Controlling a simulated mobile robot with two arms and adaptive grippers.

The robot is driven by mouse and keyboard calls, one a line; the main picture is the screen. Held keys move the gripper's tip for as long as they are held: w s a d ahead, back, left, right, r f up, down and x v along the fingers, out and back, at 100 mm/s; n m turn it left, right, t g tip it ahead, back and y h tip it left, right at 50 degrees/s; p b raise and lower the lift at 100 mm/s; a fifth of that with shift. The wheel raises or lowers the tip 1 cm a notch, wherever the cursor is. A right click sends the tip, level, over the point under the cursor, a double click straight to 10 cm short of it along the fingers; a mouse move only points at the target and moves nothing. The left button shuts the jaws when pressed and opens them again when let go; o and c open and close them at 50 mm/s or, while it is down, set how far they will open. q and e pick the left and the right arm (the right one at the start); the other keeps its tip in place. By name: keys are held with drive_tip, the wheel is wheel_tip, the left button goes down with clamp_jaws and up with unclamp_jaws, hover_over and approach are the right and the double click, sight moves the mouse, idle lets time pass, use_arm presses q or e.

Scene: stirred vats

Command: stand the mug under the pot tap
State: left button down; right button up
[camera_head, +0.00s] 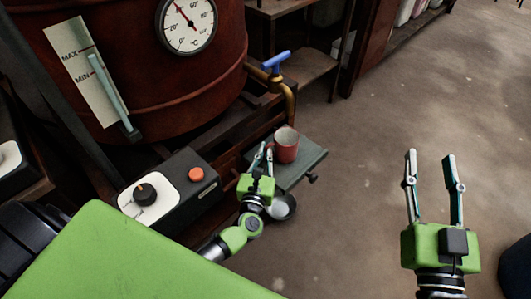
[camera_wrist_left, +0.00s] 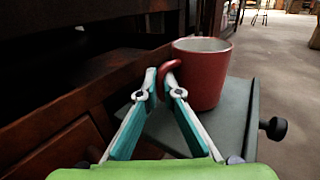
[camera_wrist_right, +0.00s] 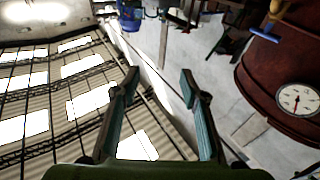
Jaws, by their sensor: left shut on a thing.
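The red mug (camera_head: 287,150) stands upright on a small grey-green shelf (camera_head: 312,160) beside the vat, and it also shows in the left wrist view (camera_wrist_left: 203,82). My left gripper (camera_head: 263,158) is shut on the mug's handle (camera_wrist_left: 168,70), with the mug's base seeming to rest on the shelf. My right gripper (camera_head: 432,165) is open and empty, far to the right over the floor.
The rust-red vat (camera_head: 130,60) carries a thermometer dial (camera_head: 187,24) and a level gauge (camera_head: 108,90). A control box (camera_head: 170,188) with a black knob and an orange button is left of my left gripper. A round metal dish (camera_head: 284,207) sits below.

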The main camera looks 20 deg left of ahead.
drive_tip(key=shift+r, duration=0.25)
use_arm(q)
drive_tip(key=shift+f, duration=0.1)
use_arm(e)
drive_tip(key=shift+s+r+t, duration=0.15)
drive_tip(key=shift+r+t, duration=0.15)
use_arm(q)
drive_tip(key=c, duration=2.2)
unclamp_jaws()
use_arm(e)
drive_tip(key=shift+r, duration=0.2)
